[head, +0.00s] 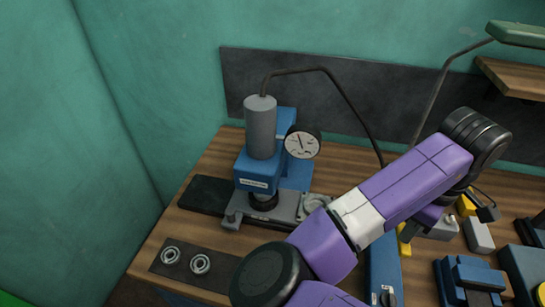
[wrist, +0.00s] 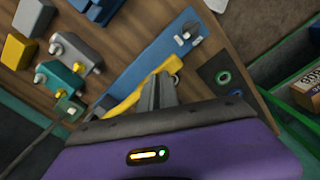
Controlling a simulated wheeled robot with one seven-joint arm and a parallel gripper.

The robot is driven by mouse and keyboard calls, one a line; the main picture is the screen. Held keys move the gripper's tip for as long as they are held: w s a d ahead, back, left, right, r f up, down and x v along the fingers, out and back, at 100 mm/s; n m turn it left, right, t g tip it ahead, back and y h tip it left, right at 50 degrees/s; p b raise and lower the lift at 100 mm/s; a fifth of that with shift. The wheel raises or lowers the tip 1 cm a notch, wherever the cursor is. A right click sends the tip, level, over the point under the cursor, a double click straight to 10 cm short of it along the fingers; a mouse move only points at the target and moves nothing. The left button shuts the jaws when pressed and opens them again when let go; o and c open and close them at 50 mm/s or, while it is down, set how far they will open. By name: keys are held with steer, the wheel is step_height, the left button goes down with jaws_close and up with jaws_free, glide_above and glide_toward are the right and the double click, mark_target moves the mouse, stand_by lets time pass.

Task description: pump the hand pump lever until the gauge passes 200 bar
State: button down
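A round white gauge (head: 302,143) faces me beside the grey cylinder of a blue press; its needle points up, slightly left, but its numbers are too small to read. The long blue hand pump (head: 383,270) lies on the bench, partly behind my arm, and its blue body also shows in the wrist view (wrist: 155,62). Its yellow lever (wrist: 125,104) runs along the blue body. My gripper (wrist: 160,78) has its grey fingers close together at the lever, tips over it. I cannot tell whether they touch it. In the head view my forearm hides the fingers.
The blue press (head: 258,170) stands at the back left, with a black hose (head: 345,90) arching to the right. Two metal rings (head: 186,260) lie on a dark plate at front left. Blue blocks (head: 470,275) and grey and yellow parts crowd the right.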

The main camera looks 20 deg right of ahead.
mark_target(400, 242)
step_height(400, 242, down, 6)
steer(key=shift+r+b, duration=0.25)
steer(key=shift+b, duration=0.95)
step_height(400, 242, up, 4)
steer(key=p, duration=0.4)
steer(key=shift+f, duration=0.15)
steer(key=shift+r, duration=2.4)
step_height(400, 242, down, 8)
steer(key=b, duration=0.3)
steer(key=shift+f+b, duration=0.1)
steer(key=shift+b, duration=0.3)
step_height(400, 242, up, 4)
steer(key=p, duration=0.4)
step_height(400, 242, up, 11)
steer(key=shift+r, duration=0.2)
steer(key=shift+w, duration=0.1)
